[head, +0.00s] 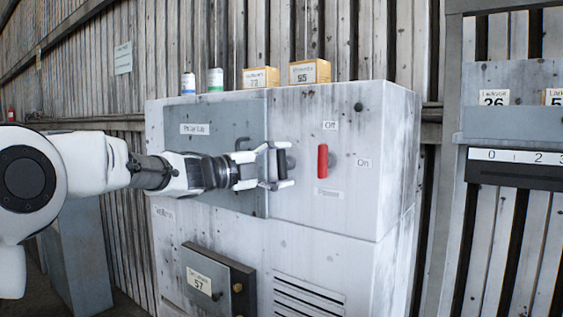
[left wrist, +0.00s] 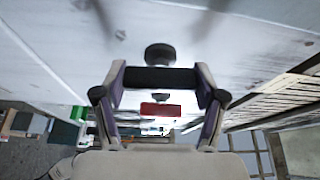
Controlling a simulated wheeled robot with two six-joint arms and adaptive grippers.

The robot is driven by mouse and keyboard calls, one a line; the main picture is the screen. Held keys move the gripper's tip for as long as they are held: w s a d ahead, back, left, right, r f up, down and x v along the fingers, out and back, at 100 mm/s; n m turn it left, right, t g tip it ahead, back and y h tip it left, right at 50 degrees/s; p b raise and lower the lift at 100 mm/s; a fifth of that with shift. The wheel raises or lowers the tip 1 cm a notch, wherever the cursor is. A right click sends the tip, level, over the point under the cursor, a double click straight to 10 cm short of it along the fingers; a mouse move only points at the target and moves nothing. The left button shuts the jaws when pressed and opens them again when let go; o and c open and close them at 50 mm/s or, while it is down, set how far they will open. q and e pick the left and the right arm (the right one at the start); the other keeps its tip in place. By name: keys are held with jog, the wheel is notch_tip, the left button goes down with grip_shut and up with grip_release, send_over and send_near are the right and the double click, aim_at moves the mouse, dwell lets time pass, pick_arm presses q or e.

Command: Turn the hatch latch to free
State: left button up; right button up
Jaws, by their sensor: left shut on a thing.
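The hatch (head: 235,112) is a grey panel on the upper left front of a large white housing and looks shut. The hatch latch (head: 281,162) is a dark bar at its right edge, standing about upright in the head view. My left gripper (head: 279,167) reaches in from the left and is shut on the latch, with fingertips at its upper and lower ends. In the left wrist view the black latch bar (left wrist: 160,78) spans between the fingertips, with its round dark mount (left wrist: 159,53) behind. My right gripper is not in view.
A red power handle (head: 323,161) stands upright close right of the latch, between Off and On labels. Two yellow boxes (head: 309,72) and two small bottles (head: 215,80) sit on top. A dark lower box (head: 218,281) juts out below. A shelf rack (head: 510,125) stands right.

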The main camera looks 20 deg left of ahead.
pick_arm(q)
jog(key=shift+m, duration=0.5)
jog(key=o, duration=1.1)
jog(key=shift+w, duration=0.1)
jog(key=shift+o, duration=0.2)
jog(key=v, duration=1.2)
jog(key=shift+r, duration=0.15)
jog(key=shift+d, duration=0.1)
